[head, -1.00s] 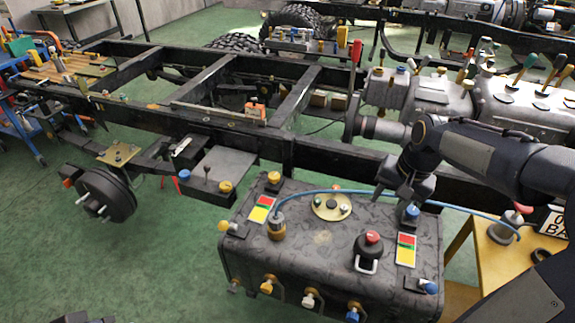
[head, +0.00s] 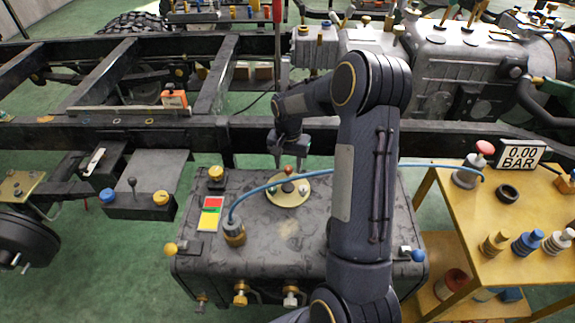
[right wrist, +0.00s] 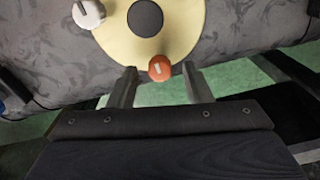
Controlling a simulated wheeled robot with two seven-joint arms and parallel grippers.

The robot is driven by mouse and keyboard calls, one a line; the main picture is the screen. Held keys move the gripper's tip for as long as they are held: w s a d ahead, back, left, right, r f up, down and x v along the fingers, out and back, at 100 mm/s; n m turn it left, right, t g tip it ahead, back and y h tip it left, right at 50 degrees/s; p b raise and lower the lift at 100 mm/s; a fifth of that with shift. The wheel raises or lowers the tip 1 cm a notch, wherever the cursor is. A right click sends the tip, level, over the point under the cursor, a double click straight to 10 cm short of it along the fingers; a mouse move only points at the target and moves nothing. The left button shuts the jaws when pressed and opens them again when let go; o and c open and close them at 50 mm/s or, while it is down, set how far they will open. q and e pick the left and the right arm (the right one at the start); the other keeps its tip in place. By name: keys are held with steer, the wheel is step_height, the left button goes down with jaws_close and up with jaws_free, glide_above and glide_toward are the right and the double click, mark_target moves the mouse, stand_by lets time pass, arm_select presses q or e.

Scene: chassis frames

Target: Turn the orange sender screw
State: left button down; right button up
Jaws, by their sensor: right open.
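The orange sender screw (head: 289,170) sits at the far rim of the round cream sender plate (head: 281,201) on top of the dark grey tank (head: 270,262). In the right wrist view the orange screw (right wrist: 160,68) has a light slot and lies between and just beyond the fingertips, apart from both. My right gripper (head: 289,158) points down at the screw; its open, empty fingers (right wrist: 158,84) show in the wrist view. A white screw (right wrist: 88,13) sits on the same plate (right wrist: 190,22), which has a dark centre. My left gripper is not in view.
A blue hose (head: 262,188) arches across the tank, running behind my right arm to the yellow side table (head: 463,212). A black chassis rail (head: 200,128) runs behind the tank. A yellow knob (head: 215,174) and a brass fitting (head: 234,234) stand left of the plate.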

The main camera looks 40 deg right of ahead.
steer(key=shift+f, duration=0.3)
jaws_close()
